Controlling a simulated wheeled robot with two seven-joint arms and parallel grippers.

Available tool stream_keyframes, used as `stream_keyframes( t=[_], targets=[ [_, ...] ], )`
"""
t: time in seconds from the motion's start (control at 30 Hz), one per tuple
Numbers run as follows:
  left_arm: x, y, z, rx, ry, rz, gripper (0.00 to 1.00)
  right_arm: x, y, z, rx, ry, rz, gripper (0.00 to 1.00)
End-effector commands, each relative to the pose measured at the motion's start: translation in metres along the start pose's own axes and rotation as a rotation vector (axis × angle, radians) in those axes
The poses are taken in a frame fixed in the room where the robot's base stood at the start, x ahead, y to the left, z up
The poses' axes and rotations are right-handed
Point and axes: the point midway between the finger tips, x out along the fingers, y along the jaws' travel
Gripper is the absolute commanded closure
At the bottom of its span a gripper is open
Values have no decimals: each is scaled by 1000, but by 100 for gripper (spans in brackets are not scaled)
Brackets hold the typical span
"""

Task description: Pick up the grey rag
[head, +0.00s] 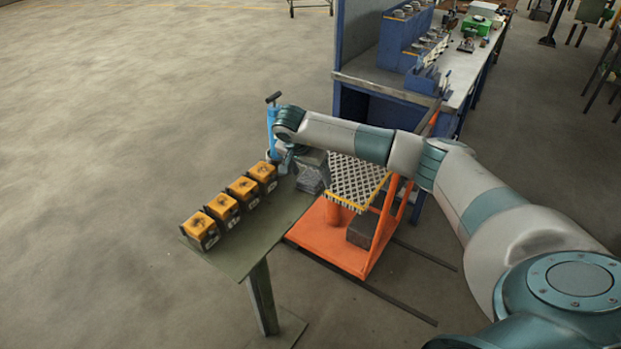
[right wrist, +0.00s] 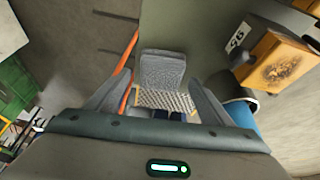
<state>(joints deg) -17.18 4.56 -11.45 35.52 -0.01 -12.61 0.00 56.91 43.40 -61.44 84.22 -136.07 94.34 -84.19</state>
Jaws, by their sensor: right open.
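In the right wrist view the rag (right wrist: 162,70) is a light grey, folded-looking cloth at the table's edge. My right gripper (head: 291,160) is small and partly hidden by its own wrist in the head view, close beside the rag. In the right wrist view the fingers of my right gripper (right wrist: 158,80) are spread, with the rag showing between and beyond them. I cannot tell whether they touch it. My left gripper is not in view.
Several orange-topped blocks (head: 222,207) stand in a row on the table, left of the rag. A blue pump-like cylinder (head: 271,130) stands behind. An orange frame (head: 335,245) with a patterned plate (head: 350,178) is right of the table. A workbench (head: 460,70) stands behind.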

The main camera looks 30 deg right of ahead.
Motion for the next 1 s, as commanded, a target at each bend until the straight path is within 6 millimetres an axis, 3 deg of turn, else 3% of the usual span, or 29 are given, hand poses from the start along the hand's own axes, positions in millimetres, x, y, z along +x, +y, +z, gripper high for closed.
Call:
stream_keyframes(
  t=[0.43,0.6,0.63,1.0],
  targets=[
    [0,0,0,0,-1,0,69,0,0,0,0,0,-1,25],
    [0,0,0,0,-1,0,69,0,0,0,0,0,-1,66],
    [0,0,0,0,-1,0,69,0,0,0,0,0,-1,69],
    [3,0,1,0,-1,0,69,-2,-1,-1,0,1,-2,70]
  ],
)
